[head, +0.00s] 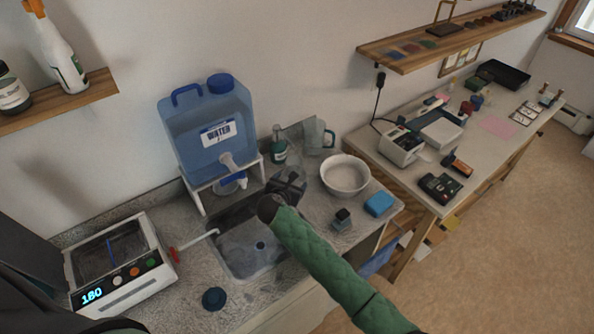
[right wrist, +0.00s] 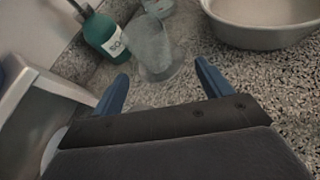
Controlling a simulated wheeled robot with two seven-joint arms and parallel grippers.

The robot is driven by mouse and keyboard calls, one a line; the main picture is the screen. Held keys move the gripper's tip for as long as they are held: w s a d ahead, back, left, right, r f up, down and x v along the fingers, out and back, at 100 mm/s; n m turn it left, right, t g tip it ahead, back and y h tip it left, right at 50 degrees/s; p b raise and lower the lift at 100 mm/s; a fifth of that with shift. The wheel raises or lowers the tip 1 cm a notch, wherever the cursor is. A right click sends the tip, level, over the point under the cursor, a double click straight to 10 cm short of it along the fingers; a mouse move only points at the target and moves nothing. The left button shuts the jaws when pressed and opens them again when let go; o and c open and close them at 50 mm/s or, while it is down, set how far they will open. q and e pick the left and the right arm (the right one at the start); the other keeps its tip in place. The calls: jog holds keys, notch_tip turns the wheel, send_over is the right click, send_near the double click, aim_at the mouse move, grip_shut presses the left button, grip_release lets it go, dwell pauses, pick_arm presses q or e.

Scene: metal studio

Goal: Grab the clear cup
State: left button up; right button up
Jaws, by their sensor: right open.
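The clear cup (right wrist: 152,50) stands upright on the speckled counter in the right wrist view, just ahead of my right gripper (right wrist: 162,75). Its blue fingers are spread and empty, with the cup between and beyond the tips. In the head view my right gripper (head: 287,184) hangs over the back right of the sink, at the end of a green-sleeved arm. The cup seems to show faintly behind it there, beside the green soap bottle, but its outline is hard to tell. My left gripper is not in view.
The green soap bottle (right wrist: 110,36) stands close left of the cup. The blue water tank (head: 208,125) stands left. The sink (head: 245,245) lies below the gripper.

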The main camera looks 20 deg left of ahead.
jog(key=shift+w+a+n, duration=0.35)
jog(key=shift+w+n, duration=0.25)
jog(key=shift+n, duration=0.1)
jog(key=shift+x, duration=1)
jog(key=shift+w+f+b, duration=0.4)
jog(key=shift+w+b, duration=0.15)
jog(key=shift+b, duration=0.15)
pick_arm(q)
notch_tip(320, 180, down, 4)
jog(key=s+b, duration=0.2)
jog(key=b, duration=0.1)
pick_arm(e)
jog(key=shift+x, duration=1)
jog(key=shift+w+a+f+b, duration=0.15)
jog(key=shift+w+b, duration=0.25)
jog(key=shift+w, duration=0.65)
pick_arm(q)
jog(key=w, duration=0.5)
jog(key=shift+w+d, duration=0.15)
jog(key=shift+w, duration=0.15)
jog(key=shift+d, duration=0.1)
pick_arm(e)
jog(key=c, duration=1.1)
